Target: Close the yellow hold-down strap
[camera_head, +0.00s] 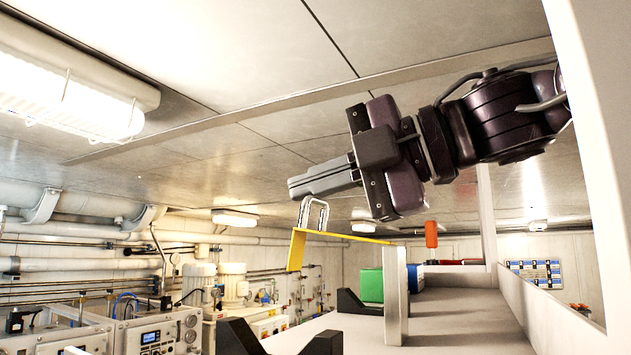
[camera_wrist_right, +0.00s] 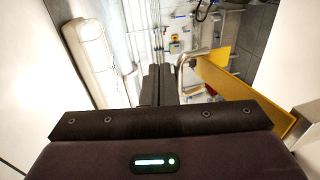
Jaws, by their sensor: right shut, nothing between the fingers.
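The yellow hold-down strap (camera_head: 342,237) runs out to the left from the top of an upright white post (camera_head: 396,295), and its left end bends down. A pale metal loop (camera_head: 323,207) stands up from the strap near that bend. My right gripper (camera_head: 291,188) is shut and empty, just above and left of the loop. In the right wrist view the shut fingers (camera_wrist_right: 157,70) point just left of the loop (camera_wrist_right: 181,68), with the yellow strap (camera_wrist_right: 235,88) slanting away to the right. I cannot tell whether the fingers touch the loop. My left gripper is out of view.
A green box (camera_head: 371,286) and a black bracket (camera_head: 352,303) stand beside the post on the light shelf (camera_head: 455,312). Pumps and panels (camera_head: 150,333) fill the lower left. A ceiling lamp (camera_head: 70,100) is at upper left.

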